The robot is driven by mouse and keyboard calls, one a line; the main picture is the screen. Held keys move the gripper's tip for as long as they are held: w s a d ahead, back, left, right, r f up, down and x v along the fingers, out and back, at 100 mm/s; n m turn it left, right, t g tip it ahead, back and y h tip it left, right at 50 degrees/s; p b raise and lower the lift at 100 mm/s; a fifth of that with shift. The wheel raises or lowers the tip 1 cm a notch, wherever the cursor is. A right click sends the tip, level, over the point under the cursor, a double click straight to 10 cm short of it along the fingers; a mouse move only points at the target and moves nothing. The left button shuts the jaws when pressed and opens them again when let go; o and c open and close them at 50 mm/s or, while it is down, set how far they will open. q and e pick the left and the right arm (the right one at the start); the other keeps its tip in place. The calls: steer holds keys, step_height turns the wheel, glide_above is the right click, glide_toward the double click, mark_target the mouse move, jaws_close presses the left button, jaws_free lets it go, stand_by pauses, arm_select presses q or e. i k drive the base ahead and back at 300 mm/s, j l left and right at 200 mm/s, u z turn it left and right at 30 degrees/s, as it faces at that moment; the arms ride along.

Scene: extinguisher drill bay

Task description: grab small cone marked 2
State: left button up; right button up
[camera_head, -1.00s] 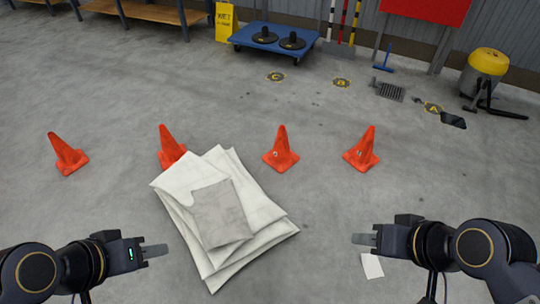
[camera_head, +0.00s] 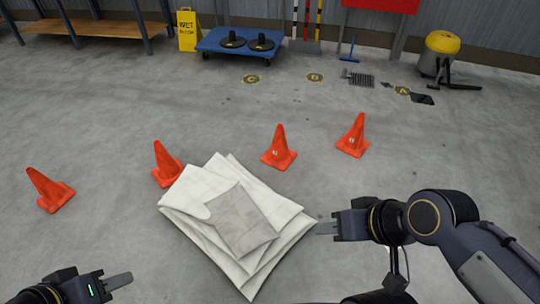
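Several small orange cones stand upright in a row on the grey floor: a far-left cone (camera_head: 50,190), a cone (camera_head: 166,165) behind the sheets, a centre-right cone (camera_head: 279,148) and a right cone (camera_head: 353,136). The two right ones carry small pale marks, too small to read; I see no mark on the other two. My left gripper (camera_head: 118,281) is low at the left, below the far-left cone and apart from it. My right gripper (camera_head: 326,228) is below the two right cones, apart from them. Both grippers show edge-on and hold nothing visible.
A pile of white sheets (camera_head: 184,187) lies on the floor between my grippers. At the back are a wooden bench (camera_head: 95,27), yellow wet-floor sign (camera_head: 188,30), blue trolley (camera_head: 215,40) and yellow-topped vacuum (camera_head: 440,50). Floor between cones and trolley is mostly clear.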

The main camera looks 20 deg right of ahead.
mark_target(168, 170)
steer(key=i+j+z, duration=0.35)
steer(key=j, duration=1.25)
steer(key=i+j+z, duration=0.3)
steer(key=j, duration=1.35)
steer(key=k+j+z, duration=0.15)
steer(key=j+z, duration=0.2)
steer(key=j, duration=1.3)
